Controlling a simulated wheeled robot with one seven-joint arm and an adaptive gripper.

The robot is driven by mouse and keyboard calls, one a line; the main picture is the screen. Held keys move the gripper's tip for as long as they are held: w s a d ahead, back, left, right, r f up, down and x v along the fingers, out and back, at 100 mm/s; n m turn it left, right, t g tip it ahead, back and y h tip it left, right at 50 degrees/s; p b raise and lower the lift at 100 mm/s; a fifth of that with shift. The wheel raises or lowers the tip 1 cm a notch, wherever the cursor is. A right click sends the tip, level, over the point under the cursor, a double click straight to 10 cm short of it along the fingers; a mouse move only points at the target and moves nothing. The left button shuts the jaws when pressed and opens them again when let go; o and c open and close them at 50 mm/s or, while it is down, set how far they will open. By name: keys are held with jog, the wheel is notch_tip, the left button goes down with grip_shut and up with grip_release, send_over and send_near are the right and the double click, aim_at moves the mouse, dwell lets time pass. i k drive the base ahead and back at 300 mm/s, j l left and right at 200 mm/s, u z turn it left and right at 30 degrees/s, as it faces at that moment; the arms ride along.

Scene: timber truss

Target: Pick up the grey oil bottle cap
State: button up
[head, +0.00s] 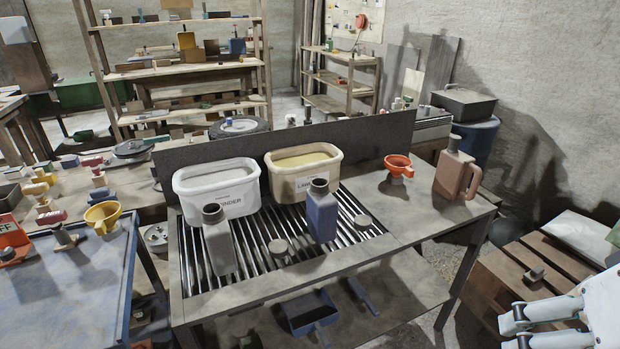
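Two small round greyish caps lie loose on the slatted metal rack. One cap (278,247) lies between a grey bottle (220,248) and a blue bottle (321,215); the other cap (363,221) lies to the right of the blue bottle. I cannot tell from their look which is the oil bottle's. Both bottles stand upright on the rack and have dark necks. My gripper (514,331) is at the lower right edge, partly cut off. Its fingers are apart with nothing seen between them. It is well away from the caps, beyond the bench's right end.
An orange funnel (397,163) and a brown jug (455,175) stand on the bench's right part. A blue dustpan (312,312) lies below. A pallet stack (500,275) is at the right.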

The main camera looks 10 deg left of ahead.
aim_at(278, 249)
jog(key=u, duration=0.9)
